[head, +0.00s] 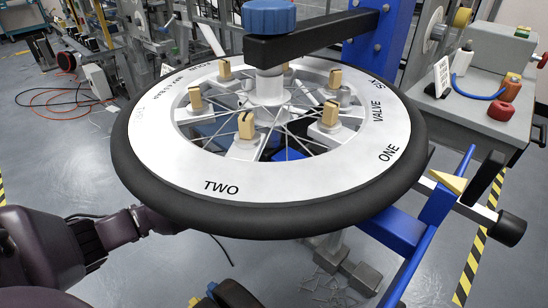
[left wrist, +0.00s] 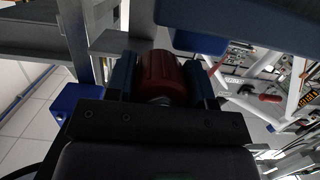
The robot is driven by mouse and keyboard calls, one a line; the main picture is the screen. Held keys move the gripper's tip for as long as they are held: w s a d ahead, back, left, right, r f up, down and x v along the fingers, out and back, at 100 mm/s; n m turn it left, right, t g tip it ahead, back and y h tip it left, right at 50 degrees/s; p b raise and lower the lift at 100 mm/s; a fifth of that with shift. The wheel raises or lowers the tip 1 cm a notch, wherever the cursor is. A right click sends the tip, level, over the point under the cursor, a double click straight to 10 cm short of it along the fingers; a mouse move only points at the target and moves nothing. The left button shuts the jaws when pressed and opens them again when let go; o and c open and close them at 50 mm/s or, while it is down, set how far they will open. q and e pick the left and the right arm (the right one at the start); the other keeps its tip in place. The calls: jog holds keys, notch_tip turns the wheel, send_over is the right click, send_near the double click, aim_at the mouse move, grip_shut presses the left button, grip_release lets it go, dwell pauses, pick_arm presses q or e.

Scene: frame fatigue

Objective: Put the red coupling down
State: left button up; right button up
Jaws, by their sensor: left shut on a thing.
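The red coupling (left wrist: 163,72) is dark red and rounded, in the middle of the left wrist view. My left gripper (left wrist: 162,84) is shut on it, with one blue finger on each side. In the head view my left arm comes in from the left and passes under the wheel's near rim. The wheel hides my left gripper and the coupling there. I cannot tell whether the coupling touches anything beyond the fingers. My right gripper is in neither view.
A large wheel with a black tyre (head: 270,222) and a white lettered ring (head: 290,188) fills the middle, clamped under a dark arm with a blue knob (head: 269,17). A blue stand (head: 380,45) rises behind. A grey bench (head: 470,118) at right holds red items. Orange hose (head: 62,98) lies on the left floor.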

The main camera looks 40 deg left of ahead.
pick_arm(q)
jog(key=shift+f, duration=0.1)
jog(key=o, duration=1)
